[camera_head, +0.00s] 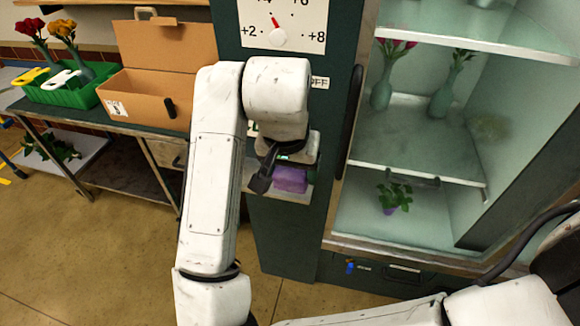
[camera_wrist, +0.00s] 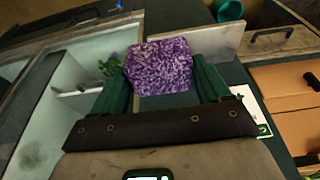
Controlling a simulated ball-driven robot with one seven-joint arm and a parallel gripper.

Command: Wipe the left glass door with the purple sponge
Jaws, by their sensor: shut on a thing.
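The purple sponge (camera_wrist: 158,67) sits between the two green fingers of my gripper (camera_wrist: 163,78) in the wrist view, and the fingers are shut on it. In the head view the sponge (camera_head: 291,179) shows below my gripper (camera_head: 277,174), in front of the dark green cabinet front and close to a small pale ledge (camera_head: 293,195). I cannot tell whether the sponge touches the ledge. The glass-fronted cabinet (camera_head: 420,142) stands to the right of my gripper, with a dark upright handle (camera_head: 349,122) at its left edge. My gripper is apart from the glass.
Vases with flowers (camera_head: 382,85) and a small potted plant (camera_head: 393,197) stand behind the glass. A dial panel (camera_head: 284,24) is above my arm. At left, a bench (camera_head: 82,117) bears an open cardboard box (camera_head: 150,98) and a green crate (camera_head: 62,96). Floor is clear between.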

